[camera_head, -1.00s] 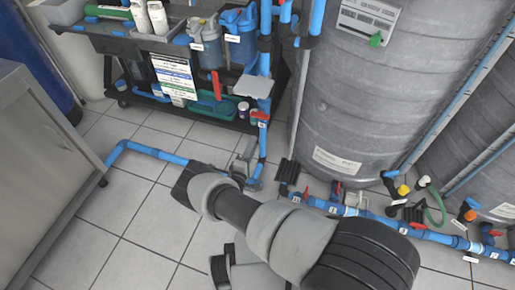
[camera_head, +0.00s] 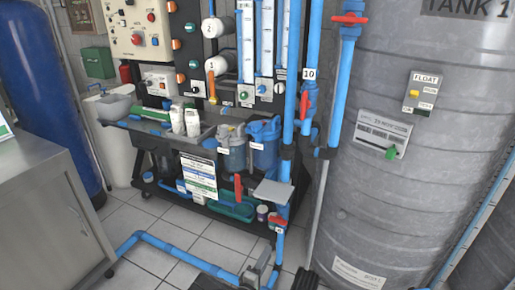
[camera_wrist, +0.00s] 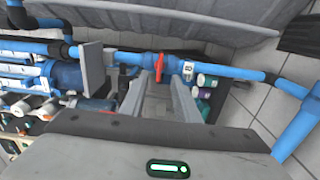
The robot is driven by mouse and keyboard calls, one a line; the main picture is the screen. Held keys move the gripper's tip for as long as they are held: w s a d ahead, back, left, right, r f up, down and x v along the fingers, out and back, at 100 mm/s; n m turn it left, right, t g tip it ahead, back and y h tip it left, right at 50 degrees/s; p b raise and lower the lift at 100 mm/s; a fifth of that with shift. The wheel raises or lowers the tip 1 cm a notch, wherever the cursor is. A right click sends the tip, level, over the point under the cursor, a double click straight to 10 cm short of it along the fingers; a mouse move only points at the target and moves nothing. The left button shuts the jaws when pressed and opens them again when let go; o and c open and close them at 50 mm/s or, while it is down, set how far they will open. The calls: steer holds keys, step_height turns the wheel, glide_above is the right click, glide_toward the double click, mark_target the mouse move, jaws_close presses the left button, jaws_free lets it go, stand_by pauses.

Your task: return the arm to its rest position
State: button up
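My gripper (camera_wrist: 163,98) shows in the wrist view as two grey fingers pointing away from the wrist. They stand apart with an open gap and nothing held between them. Beyond the fingertips a blue pipe with a red valve handle (camera_wrist: 160,58) crosses the view. I cannot tell whether the fingers touch it. In the head view almost none of my arm shows; a dark piece at the bottom edge may be part of it.
A grey tank (camera_head: 385,190) stands at the right. A black cart (camera_head: 150,135) holds bottles and blue jugs below a control panel (camera_head: 150,35). Blue vertical pipes (camera_head: 290,110) run between cart and tank. A grey cabinet (camera_head: 45,210) stands at left. Tiled floor (camera_head: 150,215) is partly clear.

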steer(key=w+d+r+m+g+h, duration=0.1)
steer(key=d+r+m+g+h, duration=0.25)
steer(key=r, duration=0.55)
steer(key=d+r+m+g+h, duration=0.2)
steer(key=d+r+m+g, duration=0.25)
steer(key=r, duration=0.45)
steer(key=s+d+r+m+g+y, duration=0.1)
steer(key=s+d+r+m+g, duration=0.2)
steer(key=r, duration=0.4)
steer(key=s+d+r+m+g+y, duration=0.1)
steer(key=s+d+r+g+y, duration=0.2)
steer(key=r, duration=0.4)
steer(key=s+a+r+t+y, duration=0.1)
steer(key=s+r+y, duration=0.2)
steer(key=s+r, duration=0.45)
steer(key=s+a+r+t+y, duration=0.1)
steer(key=s+a+r+y, duration=0.3)
steer(key=s, duration=0.7)
steer(key=s+d+r+t+y, duration=0.1)
steer(key=s+r+t+y, duration=0.15)
steer(key=s+r, duration=0.65)
step_height(320, 180, up, 26)
steer(key=p, duration=2.7)
steer(key=shift+s+a+g, duration=0.3)
steer(key=shift+s+g, duration=0.1)
steer(key=shift+g, duration=0.05)
steer(key=shift+f, duration=0.15)
